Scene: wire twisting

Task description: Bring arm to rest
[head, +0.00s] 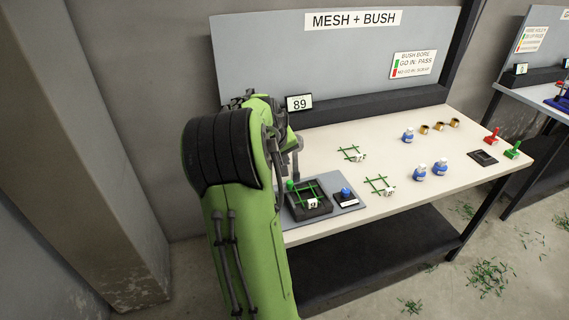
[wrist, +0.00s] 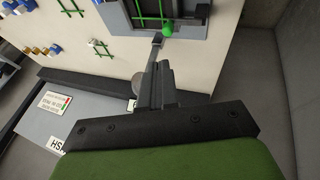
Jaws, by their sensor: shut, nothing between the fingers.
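My arm is the green and black body in the left half of the head view, bent over the near left end of the table (head: 325,238). My gripper (wrist: 157,42) is shut and empty in the wrist view, its dark fingers pointing toward the black tray's edge. In the head view it is mostly hidden behind my arm. A green mesh with a white tag lies in the black tray (head: 322,208) on a grey mat (head: 352,206). A green ball-topped piece (wrist: 168,31) is at the tray's edge, close to the fingertips in the wrist view.
A blue button (head: 346,192) is beside the tray. A red gauge (head: 492,135) and a green gauge (head: 513,150) are at the right end. A display reading 89 (head: 299,103) is behind.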

